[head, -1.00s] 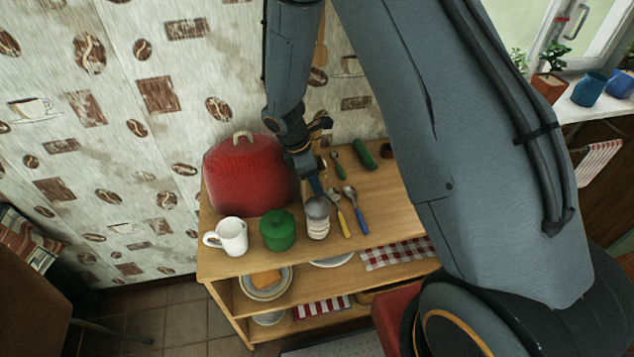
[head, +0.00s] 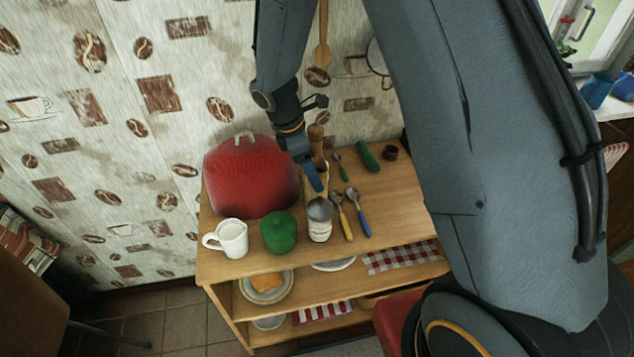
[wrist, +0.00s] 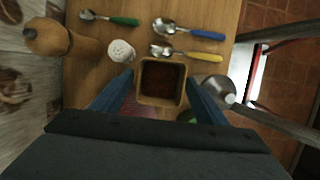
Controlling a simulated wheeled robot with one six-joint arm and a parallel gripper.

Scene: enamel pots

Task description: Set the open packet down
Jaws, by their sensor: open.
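The open packet (wrist: 146,99) shows in the wrist view as a square, tan-walled box, open at the top, with dark brown contents. It appears upright on the wooden top. My gripper (head: 315,182) is open, with one blue finger on each side of the packet and a visible gap at both sides. In the head view my gripper is low over the wooden top (head: 385,215), behind a grey-lidded jar (head: 320,228). There the packet is mostly hidden, and I cannot make it out clearly.
A red cover (head: 245,180), white mug (head: 232,238) and green pot (head: 278,234) stand to the left. A pepper mill (wrist: 65,40) and white shaker (wrist: 121,50) are close by on the wall side. Several spoons lie to the right, including a blue-handled one (head: 359,212).

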